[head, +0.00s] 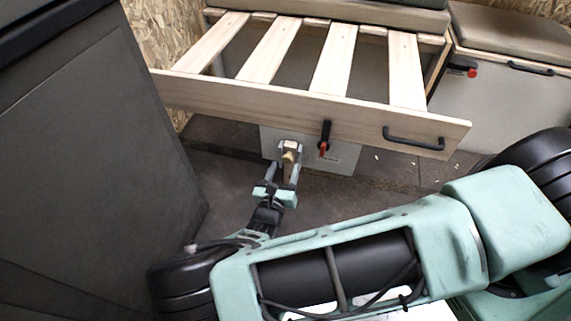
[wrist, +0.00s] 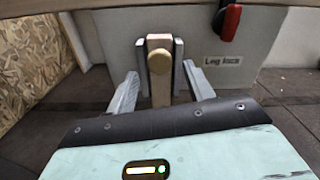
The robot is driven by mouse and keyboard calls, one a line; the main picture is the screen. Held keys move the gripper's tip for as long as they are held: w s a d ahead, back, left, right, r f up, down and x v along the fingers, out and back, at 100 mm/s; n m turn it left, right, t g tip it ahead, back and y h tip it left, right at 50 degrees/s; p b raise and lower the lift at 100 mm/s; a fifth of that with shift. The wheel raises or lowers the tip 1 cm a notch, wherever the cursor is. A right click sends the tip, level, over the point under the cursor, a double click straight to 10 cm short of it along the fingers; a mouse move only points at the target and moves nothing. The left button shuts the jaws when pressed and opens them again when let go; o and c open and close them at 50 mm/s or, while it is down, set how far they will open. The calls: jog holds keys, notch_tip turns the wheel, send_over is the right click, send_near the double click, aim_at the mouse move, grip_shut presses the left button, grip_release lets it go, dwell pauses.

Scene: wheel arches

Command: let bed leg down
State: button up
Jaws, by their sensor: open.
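The bed leg is a narrow wooden bar (wrist: 160,95) with a round wooden knob (wrist: 159,62), set in a grey metal bracket (wrist: 178,50) under the bed's front board. My gripper (wrist: 160,86) is open, with one finger on each side of the bar and knob. I cannot tell whether the fingers touch them. In the head view my gripper (head: 288,165) is just below the board, and the knob (head: 289,155) shows partly between the fingers. To its right hangs a black lever with a red end (head: 323,148), above a "Leg lock" label (wrist: 222,61).
The slatted bed frame (head: 220,97) overhangs my gripper, with a black handle (head: 413,139) on its board. A dark cabinet (head: 90,150) stands at the left. A grey bench (head: 500,105) with a red knob (head: 471,72) is at the right. Dark floor (head: 230,190) lies below.

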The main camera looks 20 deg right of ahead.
jog(key=p+v, duration=0.3)
jog(key=v, duration=1.2)
jog(key=s+d+r+m+g+y, duration=0.2)
jog(key=s+r+m+g+y, duration=0.25)
jog(key=r+m, duration=0.55)
jog(key=s+d+r+m+g+y, duration=0.1)
jog(key=s+r+m+g+y, duration=0.3)
jog(key=r, duration=1)
jog(key=s+d+r+m+g+y, duration=0.25)
jog(key=r+m+g, duration=0.35)
jog(key=r+m, duration=0.45)
notch_tip(320, 180, up, 40)
jog(key=n+p, duration=0.1)
jog(key=p, duration=3.7)
jog(key=shift+p, duration=0.3)
jog(key=shift+a, duration=0.15)
